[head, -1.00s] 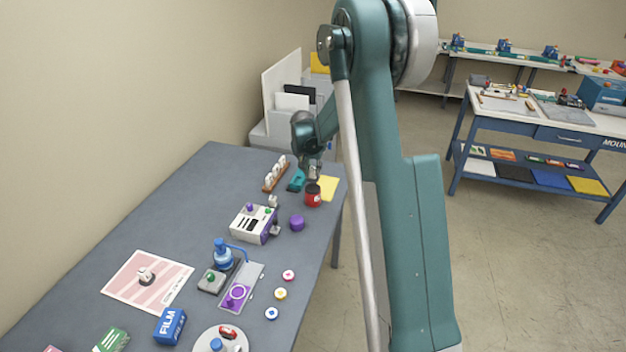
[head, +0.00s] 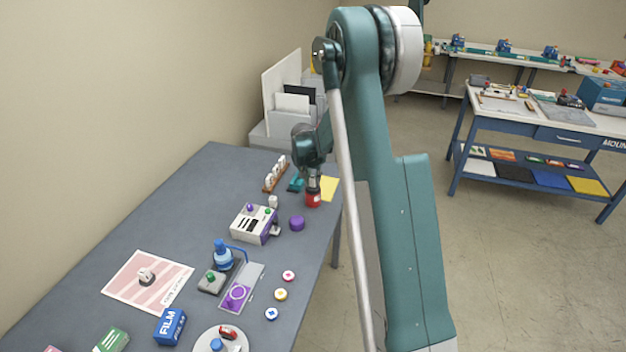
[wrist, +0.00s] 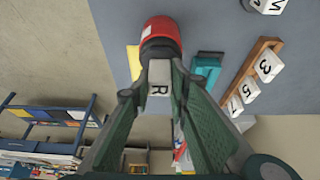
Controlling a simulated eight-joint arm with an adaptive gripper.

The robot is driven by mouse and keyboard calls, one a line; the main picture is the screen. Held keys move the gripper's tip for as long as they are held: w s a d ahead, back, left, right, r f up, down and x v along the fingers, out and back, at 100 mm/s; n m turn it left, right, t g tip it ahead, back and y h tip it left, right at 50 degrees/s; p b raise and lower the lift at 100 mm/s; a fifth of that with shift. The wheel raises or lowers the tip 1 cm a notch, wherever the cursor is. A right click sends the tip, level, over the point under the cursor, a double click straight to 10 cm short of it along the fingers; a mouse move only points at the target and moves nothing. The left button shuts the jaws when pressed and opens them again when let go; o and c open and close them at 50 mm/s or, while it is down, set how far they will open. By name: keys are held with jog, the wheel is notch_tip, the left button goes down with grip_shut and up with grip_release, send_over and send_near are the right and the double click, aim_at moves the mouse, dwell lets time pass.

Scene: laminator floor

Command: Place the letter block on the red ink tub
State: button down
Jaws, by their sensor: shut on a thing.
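The letter block (wrist: 159,80), pale with an R on it, is between my fingers in the wrist view. My gripper (wrist: 155,92) is shut on it. The red ink tub (wrist: 162,36) is just beyond the block, which overlaps its near edge in that view. I cannot tell whether the block touches the tub.
A wooden rack (head: 270,186) with white blocks and a teal object (head: 296,184) stand left of the tub. A yellow sheet (head: 329,188) lies beside it. A loose white block (head: 273,201), a purple tub (head: 297,223) and a grey-purple machine (head: 252,226) are nearer the camera.

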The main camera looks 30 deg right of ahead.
jog(key=shift+f, duration=0.1)
jog(key=c, duration=2.2)
grip_release()
jog(key=v, duration=1.2)
jog(key=shift+r, duration=0.2)
